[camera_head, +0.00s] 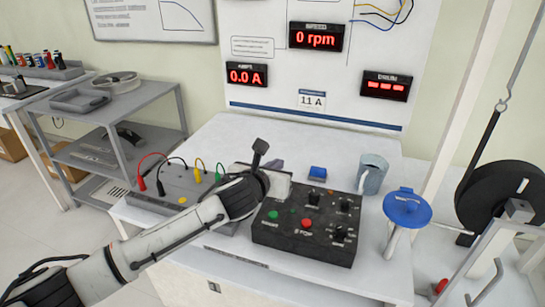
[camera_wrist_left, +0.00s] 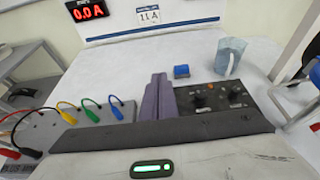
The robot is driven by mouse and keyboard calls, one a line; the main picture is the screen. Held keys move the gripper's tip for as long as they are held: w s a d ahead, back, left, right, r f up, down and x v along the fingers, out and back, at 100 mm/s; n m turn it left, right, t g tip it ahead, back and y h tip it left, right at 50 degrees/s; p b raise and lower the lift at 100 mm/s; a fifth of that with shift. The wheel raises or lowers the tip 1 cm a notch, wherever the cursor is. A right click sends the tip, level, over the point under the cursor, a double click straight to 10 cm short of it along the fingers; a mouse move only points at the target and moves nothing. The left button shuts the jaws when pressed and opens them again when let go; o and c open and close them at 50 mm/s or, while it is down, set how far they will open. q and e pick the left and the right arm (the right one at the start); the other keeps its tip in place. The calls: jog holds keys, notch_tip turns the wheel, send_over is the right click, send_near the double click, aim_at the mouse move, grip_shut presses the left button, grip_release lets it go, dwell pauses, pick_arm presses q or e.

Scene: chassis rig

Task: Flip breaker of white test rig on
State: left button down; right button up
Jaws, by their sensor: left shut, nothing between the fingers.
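The white test rig is a white bench (camera_head: 215,137) with an upright white panel (camera_head: 270,77) behind it. A black control box (camera_head: 300,250) on it carries several black knobs, a green button (camera_head: 272,214) and a red button (camera_head: 306,223). I cannot tell which part is the breaker. My left gripper (camera_head: 275,164) is shut and empty above the bench, at the box's back left corner. Its purple-grey fingers (camera_wrist_left: 157,97) show upright in the left wrist view, left of the box (camera_wrist_left: 212,97), whose near part is hidden. My right gripper is not in view.
A grey box (camera_head: 180,183) with coloured leads lies left of my gripper. A blue block (camera_head: 318,173), a grey-blue mug (camera_head: 372,175) and a blue round-topped object (camera_head: 407,208) stand right. The displays read 0 rpm (camera_head: 316,38) and 0.0 A (camera_head: 246,75).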

pick_arm(q)
jog(key=r, duration=0.1)
jog(key=s+r, duration=0.1)
jog(key=r, duration=0.1)
jog(key=shift+s+a+r, duration=0.2)
jog(key=shift+a+r, duration=0.05)
jog(key=shift+r, duration=0.15)
jog(key=s+f+n+g+h, duration=0.2)
jog(key=s+f+n+g, duration=0.1)
jog(key=s+f+n, duration=1.35)
jog(key=s+a+f+n+y, duration=0.2)
jog(key=s+a+f+n, duration=0.7)
jog(key=s+n, duration=0.1)
jog(key=s+a+f+n+g+y, duration=0.1)
jog(key=s+a+f+n+y, duration=0.1)
jog(key=s+a+f+n, duration=0.6)
jog(key=s+a+n, duration=0.1)
jog(key=s+n, duration=0.2)
jog(key=s, duration=0.1)
jog(key=shift+s+a+f, duration=0.25)
jog(key=shift+s+f, duration=0.1)
jog(key=shift+n, duration=0.25)
